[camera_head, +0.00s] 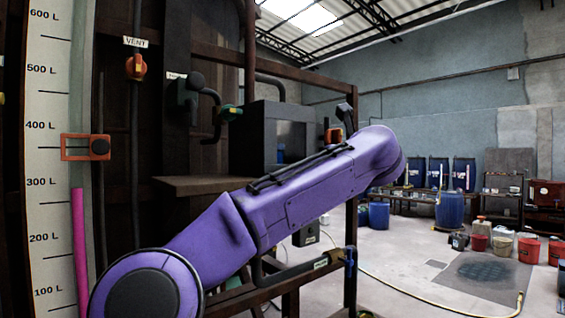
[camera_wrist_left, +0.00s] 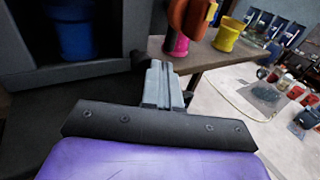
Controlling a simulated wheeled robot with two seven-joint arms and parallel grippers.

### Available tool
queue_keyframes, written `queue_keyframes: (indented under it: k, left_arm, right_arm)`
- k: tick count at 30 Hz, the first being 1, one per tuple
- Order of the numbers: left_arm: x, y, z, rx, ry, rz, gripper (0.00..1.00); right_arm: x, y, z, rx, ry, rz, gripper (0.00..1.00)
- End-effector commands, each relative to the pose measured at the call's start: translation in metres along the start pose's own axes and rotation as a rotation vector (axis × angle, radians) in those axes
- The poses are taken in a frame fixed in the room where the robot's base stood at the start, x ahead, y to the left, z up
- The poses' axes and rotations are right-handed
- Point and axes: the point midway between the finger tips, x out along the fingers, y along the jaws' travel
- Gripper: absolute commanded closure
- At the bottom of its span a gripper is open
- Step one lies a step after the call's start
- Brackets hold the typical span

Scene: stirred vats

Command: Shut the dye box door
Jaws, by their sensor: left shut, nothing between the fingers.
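The dye box appears to be the dark grey box (camera_head: 265,130) on the shelf in the head view, with its front open. In the left wrist view its frame (camera_wrist_left: 95,72) shows at upper left, with a blue container (camera_wrist_left: 75,30) inside. I cannot clearly make out the door; a dark flat surface lies below the opening in the wrist view, and I cannot tell if it is the door. My left gripper (camera_wrist_left: 163,70) is shut and empty, its fingertips just right of the box's lower corner. In the head view my purple left arm hides it. My right gripper is not in view.
A shelf (camera_head: 195,184) lies under the box. A pink cup (camera_wrist_left: 177,46) and a yellow cup (camera_wrist_left: 228,35) stand beyond the fingers, with an orange-brown part (camera_wrist_left: 188,16) close above. Pipes with valves (camera_head: 228,113) are left of the box. Open floor (camera_head: 400,245) lies right.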

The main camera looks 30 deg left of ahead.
Motion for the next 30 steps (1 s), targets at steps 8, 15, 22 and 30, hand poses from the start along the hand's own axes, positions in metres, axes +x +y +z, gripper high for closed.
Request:
queue_keyframes:
  k: [8,15,22,30]
  left_arm:
    - [-0.062,-0.038,-0.002,0.001,-0.005,0.0,1.0]
    - [-0.104,-0.06,0.001,0.001,-0.002,0.005,1.0]
    - [-0.114,-0.065,0.001,0.004,0.0,0.005,1.0]
    - [-0.116,-0.121,-0.051,0.656,-0.275,-0.012,1.0]
  right_arm:
    - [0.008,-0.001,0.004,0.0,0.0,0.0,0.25]
    - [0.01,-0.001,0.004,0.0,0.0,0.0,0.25]
    - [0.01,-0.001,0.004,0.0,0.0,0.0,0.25]
    - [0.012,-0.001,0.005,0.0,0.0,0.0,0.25]
